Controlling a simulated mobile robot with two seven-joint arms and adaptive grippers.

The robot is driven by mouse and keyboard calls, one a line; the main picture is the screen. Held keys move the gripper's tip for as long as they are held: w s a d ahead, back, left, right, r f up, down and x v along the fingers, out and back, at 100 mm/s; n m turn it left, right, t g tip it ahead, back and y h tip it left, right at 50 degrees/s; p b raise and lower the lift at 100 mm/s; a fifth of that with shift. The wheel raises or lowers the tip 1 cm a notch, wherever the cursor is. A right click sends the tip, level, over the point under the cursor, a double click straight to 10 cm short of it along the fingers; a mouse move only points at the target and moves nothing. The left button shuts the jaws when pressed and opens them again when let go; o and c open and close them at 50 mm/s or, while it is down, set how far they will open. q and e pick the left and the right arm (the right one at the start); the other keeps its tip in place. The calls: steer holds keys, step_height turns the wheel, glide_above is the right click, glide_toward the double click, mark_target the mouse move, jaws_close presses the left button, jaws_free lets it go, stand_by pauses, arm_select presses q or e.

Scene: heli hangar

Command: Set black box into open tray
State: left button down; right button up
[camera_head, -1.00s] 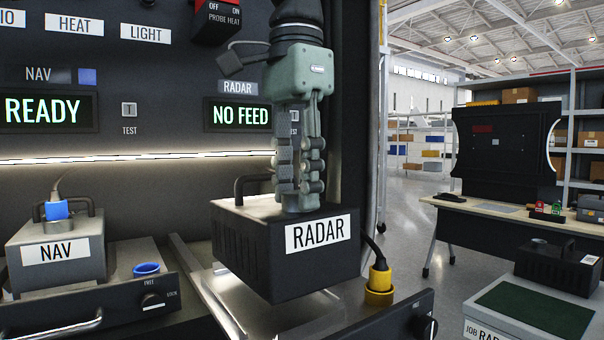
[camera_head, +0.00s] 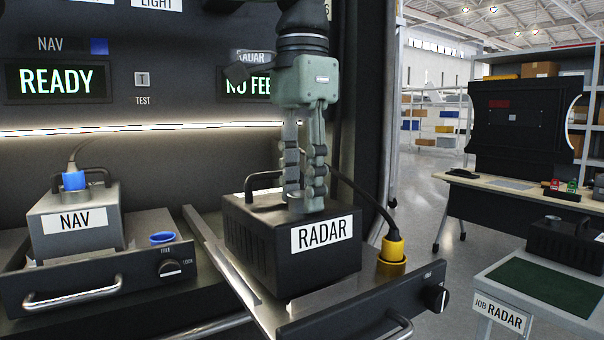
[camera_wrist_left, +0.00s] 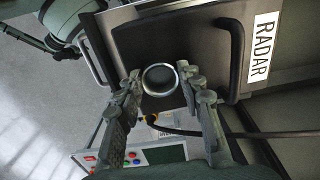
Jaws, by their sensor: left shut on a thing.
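The black box (camera_head: 300,245), labelled RADAR, is upright over the pulled-out open tray (camera_head: 222,262) on the right of the rack. Its underside is at or very close to the tray floor; I cannot tell whether it touches. My left gripper (camera_head: 305,198) comes down from above, shut on the round fitting on the box's top. In the left wrist view the fingers (camera_wrist_left: 160,77) flank that ring, beside the box's handle (camera_wrist_left: 238,60). The box hides part of the tray. My right gripper's fingers are not seen.
A yellow plug (camera_head: 392,250) on a black cable is at the tray's right. The grey NAV box (camera_head: 75,225) sits in the left tray near a blue cap (camera_head: 162,239). Another black box (camera_head: 562,245) stands by a green-topped cart (camera_head: 545,288) at right.

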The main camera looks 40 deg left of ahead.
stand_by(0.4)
arm_select(q)
steer(key=shift+a, duration=0.2)
stand_by(0.3)
steer(key=shift+a, duration=0.15)
steer(key=shift+f, duration=0.1)
stand_by(0.4)
steer(key=c, duration=0.9)
jaws_free()
steer(key=shift+s, duration=0.1)
steer(key=shift+f, duration=0.15)
step_height(320, 180, up, 12)
